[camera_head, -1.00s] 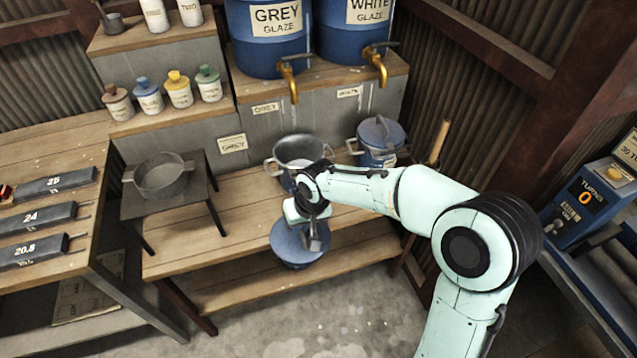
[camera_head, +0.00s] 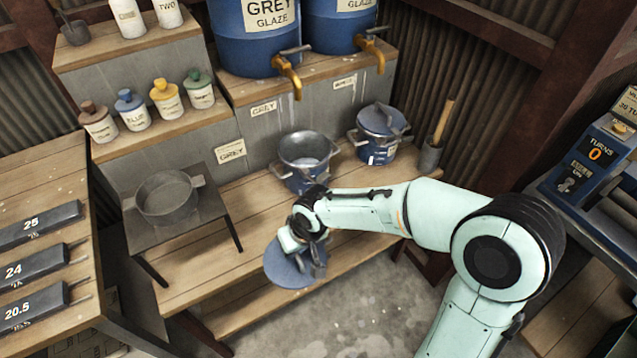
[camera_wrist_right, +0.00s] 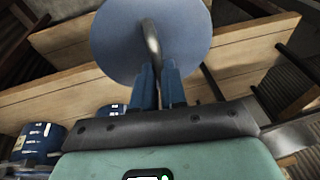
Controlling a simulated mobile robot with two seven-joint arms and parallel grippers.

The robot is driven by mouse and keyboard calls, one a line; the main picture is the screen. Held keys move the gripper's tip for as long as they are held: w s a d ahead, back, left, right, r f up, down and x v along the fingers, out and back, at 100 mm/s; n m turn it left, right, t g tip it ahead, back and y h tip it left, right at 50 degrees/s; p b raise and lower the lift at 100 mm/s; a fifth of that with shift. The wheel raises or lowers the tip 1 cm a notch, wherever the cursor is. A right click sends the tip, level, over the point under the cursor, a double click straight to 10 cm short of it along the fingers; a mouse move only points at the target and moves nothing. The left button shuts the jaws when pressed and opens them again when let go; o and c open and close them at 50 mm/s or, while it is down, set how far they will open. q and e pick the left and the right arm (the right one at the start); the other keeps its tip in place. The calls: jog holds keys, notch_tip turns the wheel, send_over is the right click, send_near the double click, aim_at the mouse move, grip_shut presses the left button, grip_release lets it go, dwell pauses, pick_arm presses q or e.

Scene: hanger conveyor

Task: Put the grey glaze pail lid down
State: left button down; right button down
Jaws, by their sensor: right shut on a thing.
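The grey glaze pail lid (camera_head: 287,268) is a round blue-grey disc with a bar handle. In the head view it hangs over the front edge of the wooden bench, and in the right wrist view its disc (camera_wrist_right: 120,50) fills the top middle. My right gripper (camera_wrist_right: 160,85) is shut on the lid's handle; in the head view the gripper (camera_head: 312,258) partly covers the lid. The open grey glaze pail (camera_head: 303,155) stands on the bench behind my right wrist, apart from the lid. My left gripper is not in view.
A lidded blue pail (camera_head: 380,135) stands right of the open pail, with a holder and wooden handle (camera_head: 437,135) beside it. A grey pot (camera_head: 167,197) sits on a small dark stand at left. Bare bench planks (camera_head: 205,262) show left of the lid.

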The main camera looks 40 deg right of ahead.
jog(key=w+d+p, duration=0.2)
jog(key=w, duration=0.7)
jog(key=w+d+p, duration=0.2)
jog(key=w+d, duration=0.1)
jog(key=w, duration=0.7)
jog(key=x, duration=0.3)
jog(key=s+x, duration=0.1)
jog(key=x, duration=0.3)
jog(key=shift+s+d+f, duration=0.15)
jog(key=shift+s, duration=0.05)
jog(key=shift+b, duration=0.3)
jog(key=shift+f, duration=0.2)
jog(key=c, duration=1.2)
grip_release()
jog(key=shift+r, duration=0.1)
